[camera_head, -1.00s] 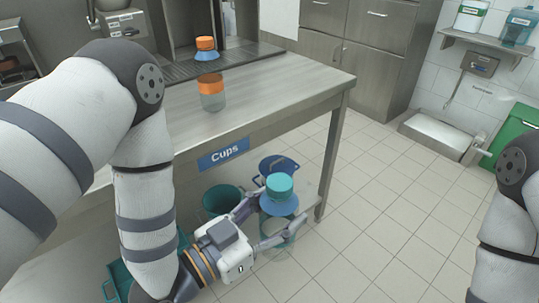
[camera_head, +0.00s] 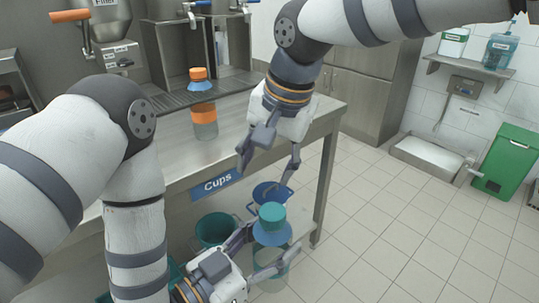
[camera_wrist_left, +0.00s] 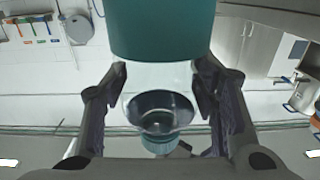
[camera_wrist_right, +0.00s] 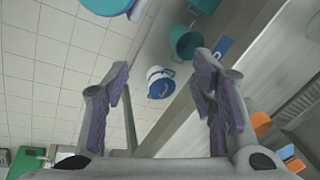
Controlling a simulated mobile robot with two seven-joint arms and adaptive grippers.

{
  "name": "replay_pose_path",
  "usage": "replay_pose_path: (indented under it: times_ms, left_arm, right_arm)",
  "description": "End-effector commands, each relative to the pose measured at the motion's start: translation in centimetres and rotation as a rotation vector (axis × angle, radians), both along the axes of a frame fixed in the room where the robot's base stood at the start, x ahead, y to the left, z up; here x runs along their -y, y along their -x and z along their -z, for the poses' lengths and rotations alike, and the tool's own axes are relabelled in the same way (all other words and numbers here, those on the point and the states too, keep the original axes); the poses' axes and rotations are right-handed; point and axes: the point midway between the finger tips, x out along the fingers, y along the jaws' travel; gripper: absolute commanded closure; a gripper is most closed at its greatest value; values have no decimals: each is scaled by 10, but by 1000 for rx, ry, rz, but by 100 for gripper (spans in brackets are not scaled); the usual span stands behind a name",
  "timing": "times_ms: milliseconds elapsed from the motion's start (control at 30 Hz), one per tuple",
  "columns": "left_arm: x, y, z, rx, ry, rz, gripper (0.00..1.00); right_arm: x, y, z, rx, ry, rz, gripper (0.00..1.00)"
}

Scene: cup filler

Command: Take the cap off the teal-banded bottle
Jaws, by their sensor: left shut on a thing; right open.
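The teal-banded bottle (camera_head: 268,263) is held upright, with a teal cap (camera_head: 271,214) above a flared blue collar (camera_head: 272,235). My left gripper (camera_head: 265,254) is shut on its clear lower body. In the left wrist view a broad teal band (camera_wrist_left: 162,32) fills the top, with the clear body between the fingers. My right gripper (camera_head: 266,163) is open and empty, pointing down above the cap and apart from it. In the right wrist view the bottle's blue collar (camera_wrist_right: 108,6) is cut off at the top edge, outside the open jaws (camera_wrist_right: 160,75).
An orange-banded bottle (camera_head: 205,128) stands on the steel table (camera_head: 168,158) near the dispenser. A blue bucket (camera_head: 264,192) and a teal bucket (camera_head: 214,230) are below the table's front edge. Floor to the right is clear; a green bin (camera_head: 507,160) stands far right.

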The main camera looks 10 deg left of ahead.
Motion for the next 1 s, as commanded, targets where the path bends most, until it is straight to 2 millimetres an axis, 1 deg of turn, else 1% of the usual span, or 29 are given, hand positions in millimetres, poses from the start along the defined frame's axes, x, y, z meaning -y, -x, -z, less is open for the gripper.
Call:
replay_pose_path:
  times_ms: [33,100,200,300,367,433,600,700,833,1000]
  left_arm:
    - [0,0,0,0,0,0,100]
    - [0,0,0,-1,1,0,100]
    - [0,0,1,-1,0,0,100]
    - [0,0,1,-1,0,0,100]
    - [0,0,1,-1,0,0,100]
    - [0,0,1,-1,0,0,100]
    - [0,0,1,-1,0,0,100]
    - [0,0,1,-1,0,0,100]
    - [0,0,0,-1,1,0,100]
    - [0,0,0,0,0,0,100]
  right_arm:
    - [-1,14,-16,-54,27,97,48]
    - [2,35,-33,-130,75,244,48]
    - [9,56,-50,-191,135,396,48]
    - [13,67,-58,-216,170,477,48]
    - [14,69,-55,-223,179,497,48]
    - [15,70,-45,-227,183,502,48]
    - [15,70,-9,-227,181,501,48]
    - [15,70,7,-226,180,502,48]
    - [15,70,18,-224,179,501,48]
    - [14,69,20,-222,178,501,48]
